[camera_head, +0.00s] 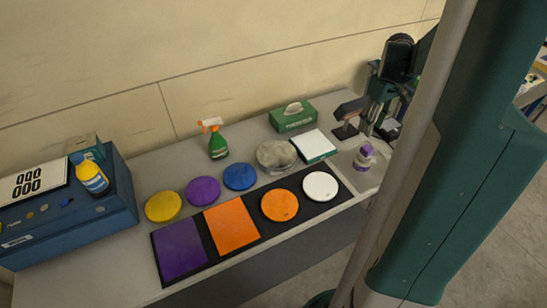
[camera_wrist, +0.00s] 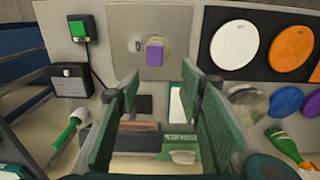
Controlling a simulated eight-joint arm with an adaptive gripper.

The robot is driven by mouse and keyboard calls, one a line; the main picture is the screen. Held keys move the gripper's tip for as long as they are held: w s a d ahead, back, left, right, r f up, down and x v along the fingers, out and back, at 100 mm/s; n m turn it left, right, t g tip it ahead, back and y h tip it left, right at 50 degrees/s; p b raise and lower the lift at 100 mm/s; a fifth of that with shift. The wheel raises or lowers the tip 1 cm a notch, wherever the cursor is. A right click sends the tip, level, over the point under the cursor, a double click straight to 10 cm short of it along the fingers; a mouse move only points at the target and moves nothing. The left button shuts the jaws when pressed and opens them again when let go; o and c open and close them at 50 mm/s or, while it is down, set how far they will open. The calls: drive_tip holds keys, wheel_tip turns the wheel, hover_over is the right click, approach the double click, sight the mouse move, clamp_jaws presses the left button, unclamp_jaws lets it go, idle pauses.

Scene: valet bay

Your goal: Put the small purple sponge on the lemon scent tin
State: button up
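A small purple block (camera_head: 366,150), seemingly the small purple sponge, sits on a grey plate at the right end of the bench. In the wrist view the purple block (camera_wrist: 154,53) is ahead of the fingers, with a pale surround. A yellow round tin (camera_head: 163,207), by its colour the lemon one, lies far left in the back row; its label is not readable. My gripper (camera_head: 381,120) is above the right end of the bench, near the purple block. In the wrist view my gripper (camera_wrist: 160,72) has its fingers apart with nothing held between them.
Purple (camera_head: 203,190) and blue (camera_head: 240,177) tins sit right of the yellow one. A black mat (camera_head: 210,255) holds coloured squares and discs. A spray bottle (camera_head: 218,143), grey bowl (camera_head: 277,156), white-topped box (camera_head: 314,146) and tissue box (camera_head: 293,116) stand behind. A blue case (camera_head: 75,225) stands left.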

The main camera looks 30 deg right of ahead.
drive_tip(key=w+a+r+t+h, duration=0.15)
drive_tip(key=a+r, duration=0.35)
drive_tip(key=a, duration=0.8)
drive_tip(key=w+a+r+t, duration=0.15)
drive_tip(key=a+r, duration=0.35)
drive_tip(key=a, duration=0.8)
drive_tip(key=s+a+t, duration=0.1)
drive_tip(key=s+a, duration=0.2)
drive_tip(key=a, duration=0.4)
drive_tip(key=s+a+t+y, duration=0.1)
drive_tip(key=s+a, duration=0.3)
drive_tip(key=a, duration=0.3)
drive_tip(key=s+a+r+t, duration=0.1)
drive_tip(key=s+a+t, duration=0.1)
drive_tip(key=a, duration=0.5)
drive_tip(key=shift+s+a+y, duration=0.35)
drive_tip(key=shift+s+a, duration=0.05)
drive_tip(key=shift+s, duration=0.25)
